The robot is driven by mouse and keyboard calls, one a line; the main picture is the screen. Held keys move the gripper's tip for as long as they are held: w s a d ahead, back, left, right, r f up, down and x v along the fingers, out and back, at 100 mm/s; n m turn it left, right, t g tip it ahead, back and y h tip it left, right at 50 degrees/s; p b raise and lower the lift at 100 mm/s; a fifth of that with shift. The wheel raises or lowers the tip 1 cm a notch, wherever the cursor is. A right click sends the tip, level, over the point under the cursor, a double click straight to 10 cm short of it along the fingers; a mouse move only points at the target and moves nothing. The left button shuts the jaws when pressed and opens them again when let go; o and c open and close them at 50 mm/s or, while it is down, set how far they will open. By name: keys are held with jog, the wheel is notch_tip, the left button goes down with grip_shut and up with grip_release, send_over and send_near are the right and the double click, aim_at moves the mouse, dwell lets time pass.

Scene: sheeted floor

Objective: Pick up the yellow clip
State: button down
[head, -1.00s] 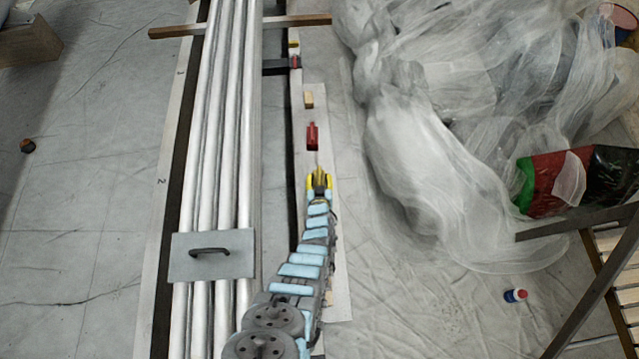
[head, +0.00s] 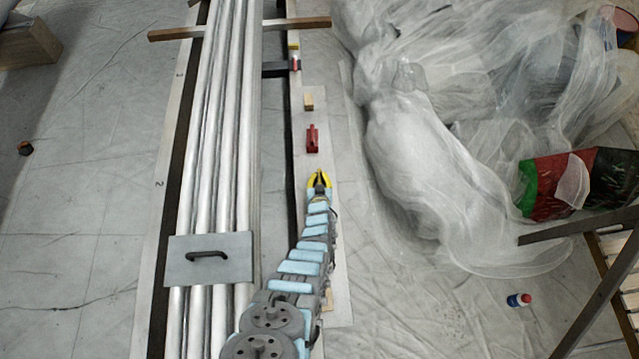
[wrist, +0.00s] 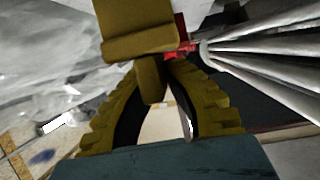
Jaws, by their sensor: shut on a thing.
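My gripper (head: 319,177) has yellow ribbed fingers and reaches over the narrow pale board beside the pipes. In the wrist view its fingertips (wrist: 160,68) come together and are shut on the yellow clip (wrist: 138,36), which shows dull olive-yellow. The clip has a broad block-like end beyond the fingertips and a narrower part between them. In the head view the clip is hard to tell from the yellow fingers.
A red clip (head: 312,139) and a wooden block (head: 308,102) lie farther along the board. Long white pipes (head: 215,140) run on the left, with a grey handled plate (head: 210,268) across them. Crumpled translucent sheeting (head: 430,170) fills the right.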

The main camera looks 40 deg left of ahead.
jog(key=shift+r+p, duration=0.4)
jog(key=shift+p, duration=0.05)
notch_tip(320, 180, up, 3)
jog(key=p, duration=0.3)
jog(key=shift+r, duration=0.15)
jog(key=a+r+p+v, duration=0.2)
jog(key=p+v, duration=0.9)
jog(key=v, duration=0.5)
jog(key=shift+s+r, duration=0.3)
jog(key=shift+r, duration=0.15)
